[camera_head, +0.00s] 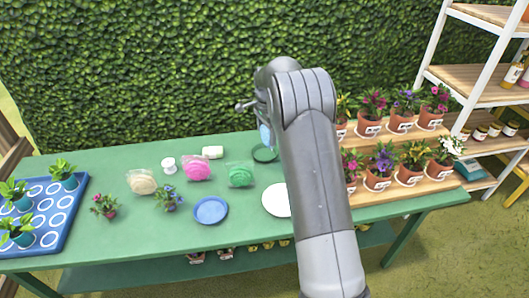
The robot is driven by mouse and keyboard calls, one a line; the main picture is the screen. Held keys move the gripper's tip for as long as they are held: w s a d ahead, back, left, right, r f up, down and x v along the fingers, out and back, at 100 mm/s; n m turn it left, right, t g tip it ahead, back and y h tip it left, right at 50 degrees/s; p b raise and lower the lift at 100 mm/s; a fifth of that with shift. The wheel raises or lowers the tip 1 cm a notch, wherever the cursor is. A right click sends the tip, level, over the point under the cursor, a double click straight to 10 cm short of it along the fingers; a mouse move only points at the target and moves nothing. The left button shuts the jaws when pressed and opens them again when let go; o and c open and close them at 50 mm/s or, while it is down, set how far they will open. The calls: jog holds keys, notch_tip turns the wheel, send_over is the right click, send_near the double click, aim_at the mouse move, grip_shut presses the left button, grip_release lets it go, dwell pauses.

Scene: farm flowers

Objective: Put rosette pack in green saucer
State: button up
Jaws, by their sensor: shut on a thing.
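A light blue rosette pack (266,137) hangs from my gripper (264,120), which is shut on it. My gripper is mostly hidden by my arm. The green saucer (258,158) is a dark green ring on the table, straight below the pack in the picture. Its right side is hidden behind my arm. The pack's lower end comes close to the saucer's far rim in the picture; I cannot tell how high above it the pack is.
Beige (142,181), pink (197,168) and green (240,175) packs lie on the green table (130,228). A blue saucer (210,211) and a white saucer (276,200) sit in front. A blue tray (62,217) stands left. Potted flowers fill a wooden stand (418,187) at right.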

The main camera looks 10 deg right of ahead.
jog(key=d+m, duration=0.3)
jog(key=d, duration=0.7)
jog(key=shift+w+a+f, duration=1.1)
jog(key=shift+a+f, duration=0.4)
jog(key=shift+f, duration=0.25)
jog(key=shift+w+a+f, duration=1.05)
jog(key=shift+a+f, duration=0.5)
jog(key=shift+f, duration=0.15)
jog(key=shift+w+a+f, duration=1.1)
jog(key=shift+a+f, duration=0.4)
jog(key=shift+f, duration=0.25)
jog(key=shift+f, duration=0.25)
jog(key=o, duration=1)
jog(key=shift+r, duration=0.1)
